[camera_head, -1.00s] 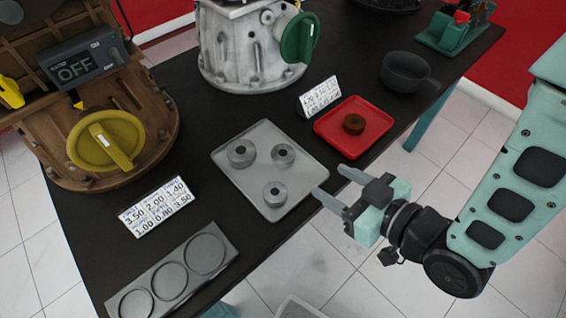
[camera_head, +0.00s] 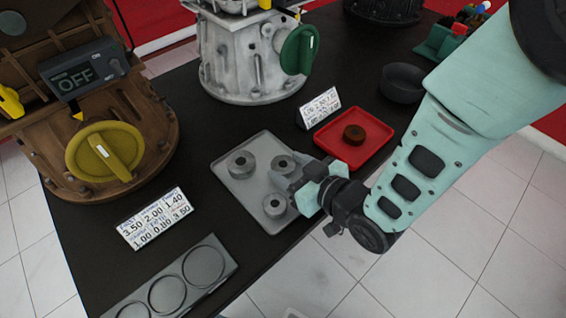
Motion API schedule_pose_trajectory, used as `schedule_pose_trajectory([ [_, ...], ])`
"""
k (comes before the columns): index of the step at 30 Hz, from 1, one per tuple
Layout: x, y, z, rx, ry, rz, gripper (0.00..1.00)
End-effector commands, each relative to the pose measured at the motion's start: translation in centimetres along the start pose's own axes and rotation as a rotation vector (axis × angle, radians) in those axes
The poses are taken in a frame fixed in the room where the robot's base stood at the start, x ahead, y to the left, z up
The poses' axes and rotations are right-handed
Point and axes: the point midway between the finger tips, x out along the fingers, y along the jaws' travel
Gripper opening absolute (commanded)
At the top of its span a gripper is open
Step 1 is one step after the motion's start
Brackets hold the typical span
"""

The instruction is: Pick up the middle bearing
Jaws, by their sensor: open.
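Three grey ring-shaped bearings sit on the grey tray (camera_head: 232,188): one at the left (camera_head: 242,164), one at the back right (camera_head: 284,164) and one at the front (camera_head: 274,206). I cannot tell for sure which is the middle bearing. My gripper (camera_head: 281,183) is open and empty, reaching in from the right over the tray.
A number card (camera_head: 155,218) and a holder with several round recesses (camera_head: 215,272) are at the front left. Engine housings (camera_head: 250,65) stand behind.

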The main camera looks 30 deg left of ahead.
Motion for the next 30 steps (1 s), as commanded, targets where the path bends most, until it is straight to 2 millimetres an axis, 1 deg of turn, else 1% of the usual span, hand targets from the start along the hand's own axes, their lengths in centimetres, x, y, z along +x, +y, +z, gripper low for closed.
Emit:
schedule_pose_trajectory([
  [1,0.5,0.0,-0.1,-0.001,0.001,-0.001,0.53],
  [3,0.9,-0.1,0.0,-0.001,-0.001,-0.001,0.53],
  [10,1.0,0.0,0.1,0.000,-0.001,0.000,0.53],
  [13,1.0,0.0,0.0,0.000,-0.001,0.000,0.25],
  [14,1.0,0.0,0.0,0.000,0.000,0.000,0.19],
  [23,0.9,0.0,-0.2,0.000,0.001,0.000,0.19],
  [26,0.8,0.0,-0.7,-0.001,0.003,0.001,0.19],
  [30,0.3,0.1,-2.1,-0.001,0.005,0.002,0.19],
])
